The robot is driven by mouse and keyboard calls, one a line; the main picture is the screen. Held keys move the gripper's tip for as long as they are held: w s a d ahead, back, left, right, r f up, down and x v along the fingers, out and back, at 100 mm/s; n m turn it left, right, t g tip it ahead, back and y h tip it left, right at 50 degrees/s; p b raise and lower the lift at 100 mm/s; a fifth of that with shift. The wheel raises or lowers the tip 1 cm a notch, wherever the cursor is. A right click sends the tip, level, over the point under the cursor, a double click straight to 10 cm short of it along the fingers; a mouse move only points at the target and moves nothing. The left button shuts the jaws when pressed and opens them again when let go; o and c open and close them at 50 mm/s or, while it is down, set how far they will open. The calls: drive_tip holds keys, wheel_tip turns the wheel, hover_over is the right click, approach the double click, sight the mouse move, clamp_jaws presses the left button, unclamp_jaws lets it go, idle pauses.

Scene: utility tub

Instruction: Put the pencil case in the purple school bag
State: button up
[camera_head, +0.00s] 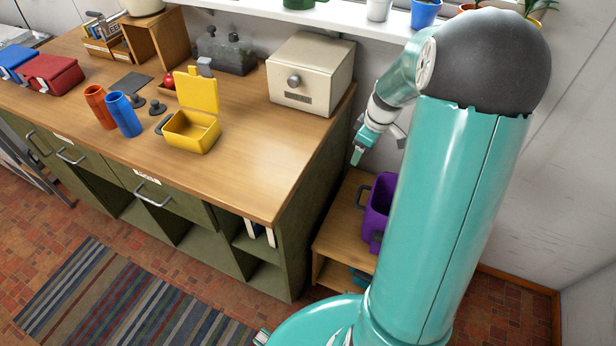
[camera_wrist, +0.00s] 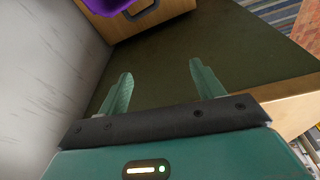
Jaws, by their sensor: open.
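The purple school bag (camera_head: 380,208) stands on a low wooden unit to the right of the counter, partly hidden behind my arm. A piece of it shows at the top of the wrist view (camera_wrist: 106,5). My gripper (camera_head: 358,156) is above and slightly left of the bag, beside the counter's right end. In the wrist view my gripper (camera_wrist: 162,82) has its two fingers apart with nothing between them. I cannot pick out a pencil case in either view, and the inside of the bag is not clear.
The wooden counter (camera_head: 255,165) holds an open yellow box (camera_head: 190,132), orange (camera_head: 99,106) and blue (camera_head: 123,114) cups, a red box (camera_head: 50,75) and a cream box with a knob (camera_head: 311,73). A white wall is close on the right. The counter's right front area is clear.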

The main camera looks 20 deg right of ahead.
drive_tip(key=s+a+r+m+t+h, duration=0.1)
drive_tip(key=s+a+r, duration=0.2)
drive_tip(key=a+r, duration=0.4)
drive_tip(key=s+a+r+m, duration=0.1)
drive_tip(key=s+a+r, duration=0.1)
drive_tip(key=a+r, duration=0.5)
drive_tip(key=s+a+r+m+t, duration=0.2)
drive_tip(key=s+a+r+m, duration=0.2)
drive_tip(key=s+a, duration=0.6)
drive_tip(key=s+r, duration=0.1)
drive_tip(key=s, duration=0.2)
drive_tip(key=shift+a+r, duration=0.25)
drive_tip(key=shift+a, duration=0.05)
drive_tip(key=shift+c, duration=0.5)
